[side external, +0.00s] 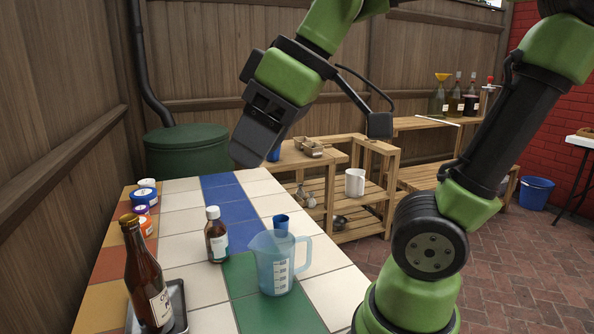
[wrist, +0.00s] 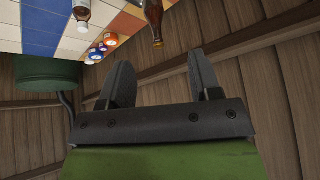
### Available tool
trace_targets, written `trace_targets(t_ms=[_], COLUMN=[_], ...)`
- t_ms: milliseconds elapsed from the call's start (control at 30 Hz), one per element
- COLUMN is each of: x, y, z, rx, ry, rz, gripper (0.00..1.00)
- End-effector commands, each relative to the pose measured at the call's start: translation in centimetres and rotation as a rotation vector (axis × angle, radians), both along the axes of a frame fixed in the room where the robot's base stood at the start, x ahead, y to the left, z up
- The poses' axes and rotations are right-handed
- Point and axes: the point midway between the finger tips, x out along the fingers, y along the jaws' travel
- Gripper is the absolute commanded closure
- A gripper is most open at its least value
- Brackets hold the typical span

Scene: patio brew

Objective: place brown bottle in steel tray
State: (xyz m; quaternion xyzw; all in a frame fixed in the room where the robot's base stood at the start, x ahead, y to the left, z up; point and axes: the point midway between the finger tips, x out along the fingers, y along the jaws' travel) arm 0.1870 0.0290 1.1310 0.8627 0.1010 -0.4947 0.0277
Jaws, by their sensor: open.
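A tall brown bottle (side external: 147,280) with a cream label stands upright at the near left of the tiled table, and it also shows in the wrist view (wrist: 154,20). It appears to stand inside the steel tray (side external: 182,300), a small grey tray partly hidden behind it and cut by the frame's bottom edge. A smaller brown bottle (side external: 216,239) with a white cap and pale label stands upright mid-table, partly visible in the wrist view (wrist: 82,10). My gripper (side external: 258,148) is high above the table's far end, apart from both bottles. Its fingers (wrist: 160,62) are spread and empty.
Several small paint pots (side external: 145,196) line the left edge. A wooden fence bounds the left. The far middle tiles are clear.

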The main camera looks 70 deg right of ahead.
Motion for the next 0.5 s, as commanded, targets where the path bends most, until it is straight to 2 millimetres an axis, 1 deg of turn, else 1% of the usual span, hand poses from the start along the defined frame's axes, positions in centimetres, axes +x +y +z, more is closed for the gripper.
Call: trace_targets(t_ms=[33, 100, 200, 300, 500], x=[-1.5, -2.8, -3.9, -4.3, -4.4], y=[-0.1, -0.1, -0.1, -0.1, -0.1], z=[-0.8, -1.8, -2.8, -3.3, -3.4], rx=[0.075, 0.168, 0.263, 0.308, 0.317], ry=[-0.013, -0.021, -0.027, -0.029, -0.026], rz=[-0.115, -0.251, -0.381, -0.444, -0.456], gripper=[0.42, 0.42, 0.42, 0.42, 0.42])
